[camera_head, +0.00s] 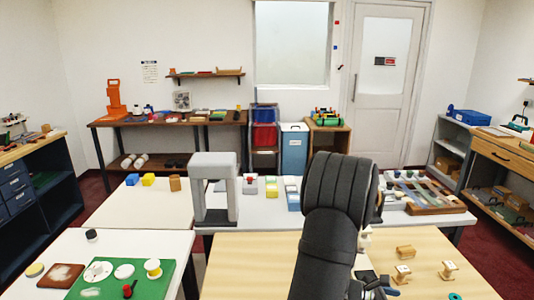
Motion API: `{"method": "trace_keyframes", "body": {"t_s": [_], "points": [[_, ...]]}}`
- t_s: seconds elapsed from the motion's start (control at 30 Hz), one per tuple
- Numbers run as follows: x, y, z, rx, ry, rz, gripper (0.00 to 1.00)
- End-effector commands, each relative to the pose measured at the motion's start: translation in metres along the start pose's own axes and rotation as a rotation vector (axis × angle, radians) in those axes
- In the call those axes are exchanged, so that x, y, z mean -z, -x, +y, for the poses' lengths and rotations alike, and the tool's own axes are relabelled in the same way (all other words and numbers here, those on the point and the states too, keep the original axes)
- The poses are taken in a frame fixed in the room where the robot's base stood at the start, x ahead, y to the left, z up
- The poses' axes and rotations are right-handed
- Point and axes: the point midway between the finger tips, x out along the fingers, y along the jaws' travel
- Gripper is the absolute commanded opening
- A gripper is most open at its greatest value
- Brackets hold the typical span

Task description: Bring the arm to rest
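My dark, ribbed arm rises from the bottom edge just right of the middle, with its bulky upper part in front of the far white table (272,221). I cannot make out my gripper or its fingers, so I cannot see whether it holds anything. Small dark pieces (375,284) show just right of my arm at the wooden table; I cannot tell what they are. My arm hides part of the wooden table (250,262) and of the table behind it.
A grey arch-shaped stand (213,190) stands left of my arm. Small wooden pieces (403,273) lie on the right of the wooden table. A green mat (112,289) with round pieces lies at the front left. The wooden table left of my arm is clear.

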Motion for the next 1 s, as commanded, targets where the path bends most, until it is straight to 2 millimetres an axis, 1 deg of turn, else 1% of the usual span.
{"method": "trace_keyframes", "body": {"t_s": [0.03, 0.13, 0.17, 0.2, 0.37, 0.77, 0.8, 1.0], "points": [[0.0, 0.01, 0.001, -0.004, 0.0, 0.0, 0.6], [0.0, 0.026, 0.001, -0.003, 0.001, 0.0, 0.6], [0.0, 0.022, 0.0, 0.001, 0.001, 0.0, 0.6], [0.0, 0.012, -0.001, 0.004, 0.0, 0.001, 0.6], [0.0, -0.017, -0.002, 0.005, 0.0, 0.001, 0.6], [0.0, -0.095, -0.001, 0.003, 0.0, 0.001, 0.6], [0.003, -0.1, -0.001, 0.003, 0.002, 0.003, 0.6], [-0.028, -0.085, 0.0, -0.001, -0.003, -0.002, 0.6]]}}
